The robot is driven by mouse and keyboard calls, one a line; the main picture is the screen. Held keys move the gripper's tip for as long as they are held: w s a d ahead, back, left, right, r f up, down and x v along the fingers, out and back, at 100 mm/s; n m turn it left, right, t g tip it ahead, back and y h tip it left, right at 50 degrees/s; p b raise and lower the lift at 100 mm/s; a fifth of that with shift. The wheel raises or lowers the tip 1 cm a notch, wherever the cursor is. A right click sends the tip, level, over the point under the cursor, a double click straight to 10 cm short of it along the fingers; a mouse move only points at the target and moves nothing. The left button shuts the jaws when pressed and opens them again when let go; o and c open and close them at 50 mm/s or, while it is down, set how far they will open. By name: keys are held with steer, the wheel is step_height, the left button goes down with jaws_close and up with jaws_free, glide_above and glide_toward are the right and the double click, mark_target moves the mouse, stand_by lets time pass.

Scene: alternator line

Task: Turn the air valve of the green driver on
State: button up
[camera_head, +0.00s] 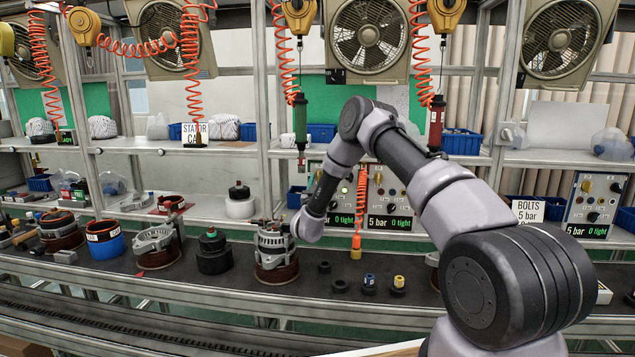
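The green driver (300,122) hangs upright on an orange coiled hose left of my arm. Behind and below it, a control panel (349,201) stands at the back of the bench, partly hidden by my arm. My arm's wrist end (307,226) is in front of this panel's left side. My gripper's fingers do not show.
A red driver (436,124) hangs to the right. Another panel (393,197) reads "5 bar 0 tight". An orange coiled hose (361,200) with a yellow end hangs close right of my wrist. An alternator (275,250) stands below left; small sockets (398,284) stand on the bench.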

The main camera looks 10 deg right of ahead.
steer(key=shift+s, duration=0.1)
steer(key=v, duration=1)
steer(key=shift+s+a, duration=0.15)
steer(key=shift+s, duration=0.1)
steer(key=d+r+m+g+y, duration=0.1)
steer(key=d+r+m+g, duration=0.15)
steer(key=r, duration=0.85)
steer(key=d+r+m+g+y, duration=0.15)
steer(key=d+r, duration=0.25)
steer(key=r, duration=0.8)
steer(key=s+r+n+g+y, duration=0.1)
steer(key=s+r+g+y, duration=0.1)
steer(key=s+r+y, duration=0.4)
steer(key=s+d+n+g, duration=0.2)
steer(key=s+g, duration=0.6)
steer(key=s, duration=2.9)
steer(key=shift+d+f+n, duration=0.25)
steer(key=shift+f+n, duration=0.1)
steer(key=shift+n, duration=0.05)
